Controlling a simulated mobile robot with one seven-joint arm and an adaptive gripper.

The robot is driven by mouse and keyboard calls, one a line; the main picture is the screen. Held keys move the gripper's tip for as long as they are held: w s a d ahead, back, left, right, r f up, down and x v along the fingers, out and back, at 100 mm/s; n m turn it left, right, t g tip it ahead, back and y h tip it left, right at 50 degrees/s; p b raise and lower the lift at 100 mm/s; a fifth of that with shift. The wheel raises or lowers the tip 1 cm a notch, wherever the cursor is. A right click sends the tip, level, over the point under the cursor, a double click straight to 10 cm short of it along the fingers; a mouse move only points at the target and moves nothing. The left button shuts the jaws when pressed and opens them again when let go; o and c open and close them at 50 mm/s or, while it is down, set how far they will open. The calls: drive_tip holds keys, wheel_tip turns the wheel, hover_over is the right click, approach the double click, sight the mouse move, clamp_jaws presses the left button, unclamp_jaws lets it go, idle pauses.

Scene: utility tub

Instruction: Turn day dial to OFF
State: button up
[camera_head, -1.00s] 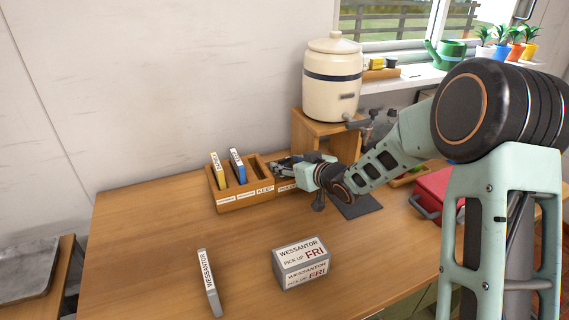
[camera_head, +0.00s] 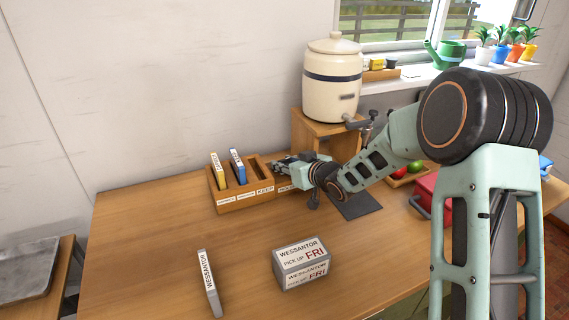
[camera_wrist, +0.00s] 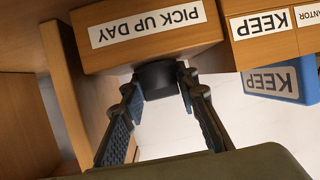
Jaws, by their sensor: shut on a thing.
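The day dial (camera_wrist: 159,76) is a dark round knob on the wooden block labelled PICK UP DAY (camera_wrist: 150,30), which appears upside down in the wrist view. My gripper (camera_wrist: 162,90) is shut on the dial, one finger on each side. In the head view my gripper (camera_head: 284,165) reaches the block just right of the wooden holder (camera_head: 238,200). The dial is hidden there by my gripper, and its setting cannot be read in either view.
The holder carries a yellow and a blue labelled piece. A cream crock (camera_head: 332,85) on a wooden stand rises behind my gripper. The table's left is clear.

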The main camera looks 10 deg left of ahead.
drive_tip(key=p, duration=0.2)
drive_tip(key=shift+r+n+g+y+p, duration=0.3)
drive_tip(key=shift+n+g+p, duration=0.05)
drive_tip(key=shift+n+g, duration=0.05)
drive_tip(key=shift+p, duration=0.35)
drive_tip(key=shift+f+n+y, duration=0.25)
drive_tip(key=shift+n+y, duration=0.05)
drive_tip(key=o, duration=1.1)
drive_tip(key=shift+o, duration=0.2)
drive_tip(key=shift+f+b, duration=0.2)
drive_tip(key=shift+b, duration=0.45)
